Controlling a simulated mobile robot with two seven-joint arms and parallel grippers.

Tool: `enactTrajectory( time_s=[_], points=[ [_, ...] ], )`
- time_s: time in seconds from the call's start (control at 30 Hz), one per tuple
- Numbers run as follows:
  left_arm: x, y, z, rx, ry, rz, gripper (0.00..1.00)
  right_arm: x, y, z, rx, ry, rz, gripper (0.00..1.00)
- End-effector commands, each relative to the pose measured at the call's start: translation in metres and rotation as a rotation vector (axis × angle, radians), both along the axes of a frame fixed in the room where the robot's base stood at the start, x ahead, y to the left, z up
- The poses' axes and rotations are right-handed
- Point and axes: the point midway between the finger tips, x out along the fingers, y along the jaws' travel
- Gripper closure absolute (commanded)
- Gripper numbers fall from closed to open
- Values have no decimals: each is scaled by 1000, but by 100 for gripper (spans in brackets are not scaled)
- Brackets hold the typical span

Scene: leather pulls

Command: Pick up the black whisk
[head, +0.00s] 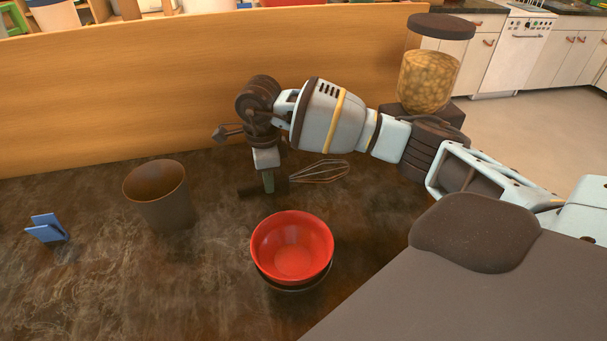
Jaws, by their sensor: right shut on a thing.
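The black whisk (249,192) lies level, its dark handle to the left and its wire loops to the right, behind the red bowl. My right gripper (268,184) points down and is shut on the whisk's handle. The fingers hide part of the handle. The whisk is at or just above the dark counter; I cannot tell whether it touches. My left gripper is not in view.
A red bowl (292,246) sits in a dark bowl in front of the whisk. A brown cup (158,194) and a blue folded object (47,228) stand to the left. A jar-topped grinder (427,78) stands behind my right arm. A wooden panel (130,85) edges the counter's back.

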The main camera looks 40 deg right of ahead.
Motion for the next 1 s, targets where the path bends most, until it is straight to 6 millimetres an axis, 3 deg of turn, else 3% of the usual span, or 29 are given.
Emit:
enactTrajectory(
  time_s=[0.27, 0.7, 1.0],
  points=[
    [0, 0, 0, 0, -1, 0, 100, 1, 0, 14, 0, -3, 0, 100],
    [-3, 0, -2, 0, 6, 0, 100, 1, 0, 87, 0, -2, 0, 100],
    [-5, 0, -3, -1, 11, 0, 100, 0, 0, 100, 0, 1, 1, 100]
  ],
)
